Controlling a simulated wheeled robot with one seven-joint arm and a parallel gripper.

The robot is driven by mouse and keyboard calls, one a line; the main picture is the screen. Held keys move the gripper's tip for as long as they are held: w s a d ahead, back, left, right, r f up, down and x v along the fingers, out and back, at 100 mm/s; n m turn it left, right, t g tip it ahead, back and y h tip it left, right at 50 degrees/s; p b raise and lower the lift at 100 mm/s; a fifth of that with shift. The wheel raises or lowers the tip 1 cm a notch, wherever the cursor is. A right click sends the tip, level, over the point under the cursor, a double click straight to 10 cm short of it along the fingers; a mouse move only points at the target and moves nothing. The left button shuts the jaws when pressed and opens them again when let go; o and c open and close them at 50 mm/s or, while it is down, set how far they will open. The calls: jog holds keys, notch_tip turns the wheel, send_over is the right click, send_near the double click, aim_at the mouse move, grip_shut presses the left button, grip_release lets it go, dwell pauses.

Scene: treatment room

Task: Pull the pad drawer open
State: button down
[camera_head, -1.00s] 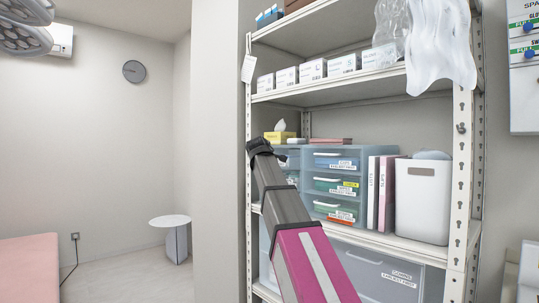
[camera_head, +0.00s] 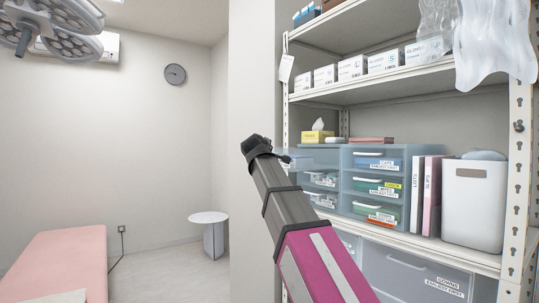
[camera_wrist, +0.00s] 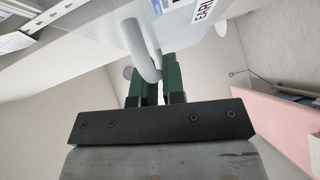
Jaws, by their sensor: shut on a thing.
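The pad drawer (camera_head: 318,155) is the top-left drawer of the translucent blue-grey drawer unit on the shelf. In the head view it sticks out to the left from the unit, towards my gripper (camera_head: 283,158). In the wrist view my gripper (camera_wrist: 155,88) has its green fingers shut on the drawer's pale curved handle (camera_wrist: 137,42). A white label (camera_wrist: 205,10) shows on the drawer front, only partly legible. My wrist and arm hide part of the drawer front and the lower left drawers in the head view.
The drawer unit's right column has closed drawers (camera_head: 375,187) with labels. A tissue box (camera_head: 318,136) stands above. Binders (camera_head: 424,194) and a white bin (camera_head: 474,205) stand right of the unit. A wall corner (camera_head: 250,90) is left of the shelf; a pink bed (camera_head: 62,262) is farther left.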

dwell(0.3)
jog(key=c, duration=1.2)
grip_release()
jog(key=v, duration=1.1)
jog(key=shift+d+f, duration=0.1)
jog(key=shift+w, duration=0.1)
